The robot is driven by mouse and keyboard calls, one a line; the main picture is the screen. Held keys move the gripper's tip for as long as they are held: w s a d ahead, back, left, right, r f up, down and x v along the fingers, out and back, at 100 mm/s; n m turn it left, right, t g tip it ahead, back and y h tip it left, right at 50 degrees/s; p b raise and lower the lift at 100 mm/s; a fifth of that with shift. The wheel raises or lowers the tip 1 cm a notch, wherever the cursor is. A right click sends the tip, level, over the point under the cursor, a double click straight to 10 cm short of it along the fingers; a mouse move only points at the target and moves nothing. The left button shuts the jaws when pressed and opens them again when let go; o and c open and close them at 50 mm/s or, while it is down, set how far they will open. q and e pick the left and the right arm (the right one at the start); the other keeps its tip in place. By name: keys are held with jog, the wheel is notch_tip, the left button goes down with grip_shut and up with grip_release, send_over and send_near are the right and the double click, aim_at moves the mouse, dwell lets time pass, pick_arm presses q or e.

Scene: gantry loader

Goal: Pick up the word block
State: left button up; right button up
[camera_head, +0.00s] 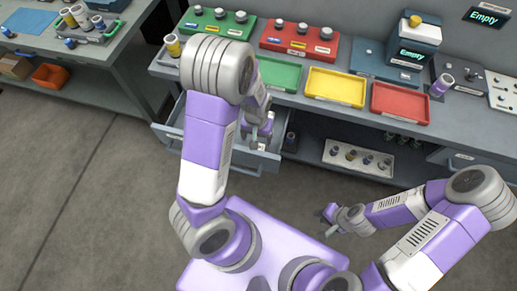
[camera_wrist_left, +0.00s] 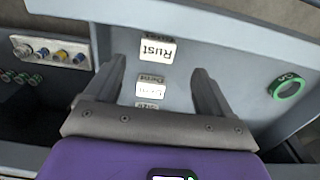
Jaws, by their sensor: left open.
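In the left wrist view, a white word block (camera_wrist_left: 157,50) with dark lettering that looks like "Rust" lies in an open grey drawer. Another white word block (camera_wrist_left: 150,91) lies nearer the gripper's palm; its word is hard to read. My left gripper (camera_wrist_left: 160,72) is open over the drawer, one finger on each side of the blocks, with clear space between fingers and blocks. No block appears gripped. In the head view my left arm hides much of the drawer (camera_head: 262,158). My right gripper (camera_head: 330,214) hangs clear of the bench; its jaw gap is too small to judge.
The bench carries a green tray (camera_head: 278,74), a yellow tray (camera_head: 336,87) and a red tray (camera_head: 400,102). A white rack (camera_head: 345,168) with several small parts stands on the shelf below.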

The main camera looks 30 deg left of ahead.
pick_arm(q)
jog(key=f+b, duration=0.2)
jog(key=f, duration=0.5)
jog(key=shift+d+b, duration=0.2)
jog(key=shift+b, duration=0.1)
jog(key=shift+c, duration=0.6)
jog(key=c, duration=1)
jog(key=shift+r, duration=0.1)
